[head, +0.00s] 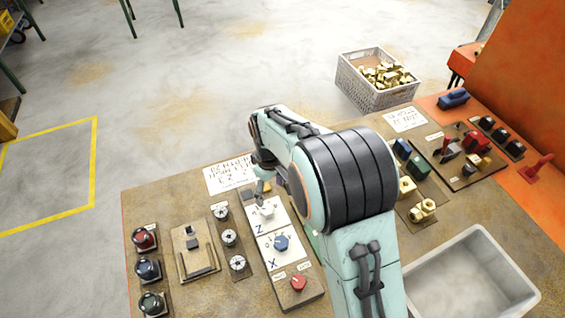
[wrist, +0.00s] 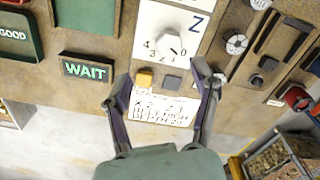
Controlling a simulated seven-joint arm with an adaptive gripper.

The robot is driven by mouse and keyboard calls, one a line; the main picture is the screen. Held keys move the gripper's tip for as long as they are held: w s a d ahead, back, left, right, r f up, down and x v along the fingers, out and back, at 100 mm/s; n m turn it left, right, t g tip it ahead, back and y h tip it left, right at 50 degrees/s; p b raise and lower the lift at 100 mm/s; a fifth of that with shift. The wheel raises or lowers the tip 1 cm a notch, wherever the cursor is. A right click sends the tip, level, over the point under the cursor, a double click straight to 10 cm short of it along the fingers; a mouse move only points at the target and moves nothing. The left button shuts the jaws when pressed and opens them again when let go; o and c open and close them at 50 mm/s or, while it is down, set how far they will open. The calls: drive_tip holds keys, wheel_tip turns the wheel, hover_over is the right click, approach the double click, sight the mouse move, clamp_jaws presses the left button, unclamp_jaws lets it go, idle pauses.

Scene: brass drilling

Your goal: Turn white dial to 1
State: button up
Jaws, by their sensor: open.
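The white dial (wrist: 172,42) sits on a white plate marked Z, with numbers around its left and lower sides. A dark mark on the dial points toward the lower right in the wrist view; which number it meets is too small to tell. The fingertips lie below the dial in that picture, and I see no contact.
A blue dial (head: 281,243) marked X and a red knob (head: 298,283) lie below the white dial. Round black-and-white knobs (head: 229,238) stand close to its left. A yellow button (wrist: 144,79) and a WAIT sign (wrist: 86,68) are near the fingers.

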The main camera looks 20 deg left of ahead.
sight(267, 209)
drive_tip(key=f, duration=0.4)
drive_tip(key=s+f, duration=0.1)
drive_tip(key=f, duration=0.2)
drive_tip(key=shift+a+f, duration=0.1)
drive_tip(key=shift+a, duration=0.3)
clamp_jaws()
